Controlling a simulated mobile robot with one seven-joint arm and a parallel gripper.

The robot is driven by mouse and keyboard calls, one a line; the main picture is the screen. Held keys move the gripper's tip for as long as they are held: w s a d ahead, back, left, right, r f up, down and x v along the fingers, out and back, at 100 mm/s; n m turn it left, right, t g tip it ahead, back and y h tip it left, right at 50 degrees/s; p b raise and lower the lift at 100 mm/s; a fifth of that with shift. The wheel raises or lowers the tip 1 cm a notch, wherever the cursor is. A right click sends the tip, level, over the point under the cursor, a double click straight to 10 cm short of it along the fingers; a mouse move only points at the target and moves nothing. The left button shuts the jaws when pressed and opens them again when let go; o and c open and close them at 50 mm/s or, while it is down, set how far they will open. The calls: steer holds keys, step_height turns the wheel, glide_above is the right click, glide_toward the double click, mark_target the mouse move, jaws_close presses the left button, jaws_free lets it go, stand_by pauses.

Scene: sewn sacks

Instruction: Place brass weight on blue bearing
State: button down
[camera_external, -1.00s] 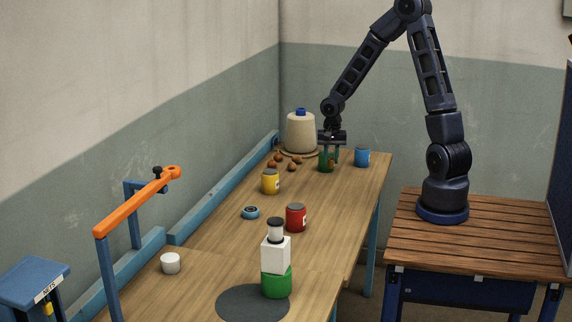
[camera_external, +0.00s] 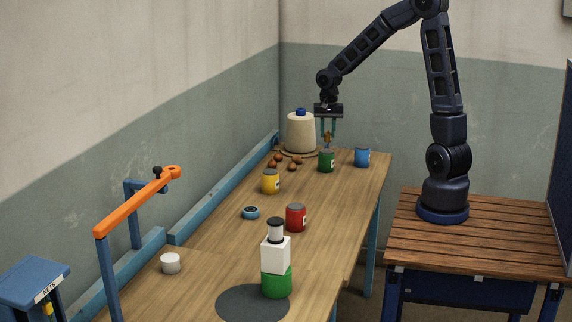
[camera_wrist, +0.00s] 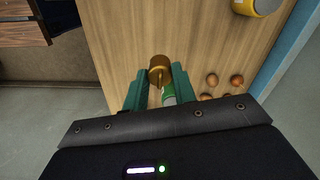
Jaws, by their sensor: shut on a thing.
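My gripper (camera_external: 328,130) is shut on the brass weight (camera_external: 327,139) and holds it just above the green can (camera_external: 326,161) at the far end of the bench. In the wrist view the brass weight (camera_wrist: 160,67) shows between the green fingertips (camera_wrist: 157,82), with part of the green can (camera_wrist: 169,93) behind it. The blue bearing (camera_external: 250,212) is a small ring lying flat on the bench, left of the red can and nearer the camera than my gripper. It does not show in the wrist view.
A yellow can (camera_external: 270,182), a red can (camera_external: 296,217) and a blue can (camera_external: 362,157) stand on the bench. A thread cone (camera_external: 300,132) and several brown balls (camera_external: 292,167) lie near my gripper. A green-white stack (camera_external: 276,255) stands in front.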

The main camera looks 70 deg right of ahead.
steer(key=w+a+r, duration=0.1)
steer(key=w+a, duration=0.6)
steer(key=w, duration=0.1)
steer(key=r, duration=0.2)
glide_above(251, 209)
step_height(251, 209, down, 20)
steer(key=shift+f, duration=0.1)
stand_by(0.3)
steer(key=shift+a+f, duration=0.1)
steer(key=c, duration=1.1)
jaws_free()
